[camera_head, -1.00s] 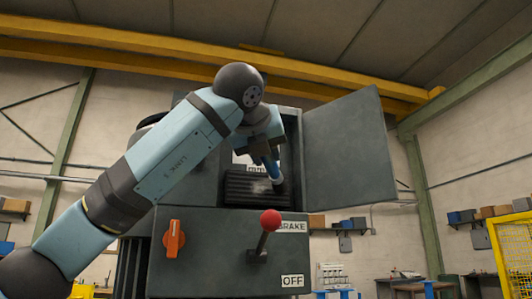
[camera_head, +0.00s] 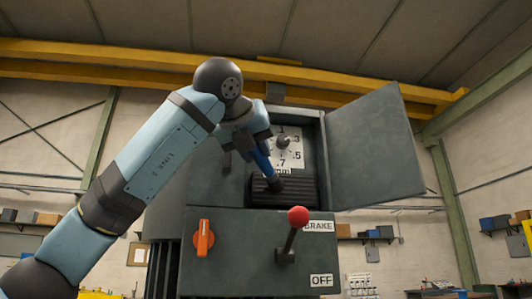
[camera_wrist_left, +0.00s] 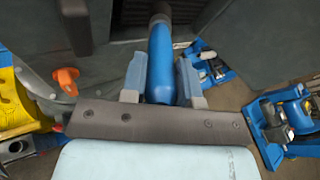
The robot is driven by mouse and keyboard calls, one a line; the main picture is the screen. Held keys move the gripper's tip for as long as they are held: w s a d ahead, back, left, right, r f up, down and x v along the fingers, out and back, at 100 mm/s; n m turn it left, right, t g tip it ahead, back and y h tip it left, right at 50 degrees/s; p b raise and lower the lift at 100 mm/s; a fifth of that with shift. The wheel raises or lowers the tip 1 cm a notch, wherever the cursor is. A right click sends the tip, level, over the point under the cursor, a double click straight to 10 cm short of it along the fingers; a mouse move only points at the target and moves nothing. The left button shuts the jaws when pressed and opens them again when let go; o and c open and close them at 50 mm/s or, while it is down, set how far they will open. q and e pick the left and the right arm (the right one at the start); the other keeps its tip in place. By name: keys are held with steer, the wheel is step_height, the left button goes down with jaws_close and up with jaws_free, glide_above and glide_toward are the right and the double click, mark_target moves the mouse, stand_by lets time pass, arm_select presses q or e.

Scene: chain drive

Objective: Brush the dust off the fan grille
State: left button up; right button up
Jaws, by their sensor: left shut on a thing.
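My left gripper (camera_head: 252,147) is shut on the blue handle of a brush (camera_head: 262,162), in front of the open cabinet. The brush points down, its dark end over the left part of the fan grille (camera_head: 302,193), a dark slatted panel. I cannot tell whether the bristles touch the slats. In the left wrist view the blue handle (camera_wrist_left: 160,68) sits between the two fingers of the gripper (camera_wrist_left: 160,80). No pale dust shows on the visible slats; the brush hides part of them. My right gripper is not in view.
The cabinet door (camera_head: 372,150) stands open on the right. A dial plate (camera_head: 291,150) with a knob is above the grille. Below are an orange switch (camera_head: 203,238) and a red-knobbed brake lever (camera_head: 297,218). Blue trays (camera_wrist_left: 212,66) with items show in the wrist view.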

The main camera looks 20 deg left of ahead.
arm_select(q)
steer(key=shift+d, duration=0.15)
steer(key=shift+s+d+b, duration=0.25)
steer(key=shift+s+d, duration=0.3)
steer(key=shift+s, duration=0.3)
steer(key=shift+s+d+b, duration=0.3)
steer(key=shift+s+d, duration=0.25)
steer(key=shift+s, duration=0.25)
steer(key=shift+s+d+b, duration=0.25)
steer(key=shift+s+d, duration=0.3)
steer(key=shift+s, duration=0.3)
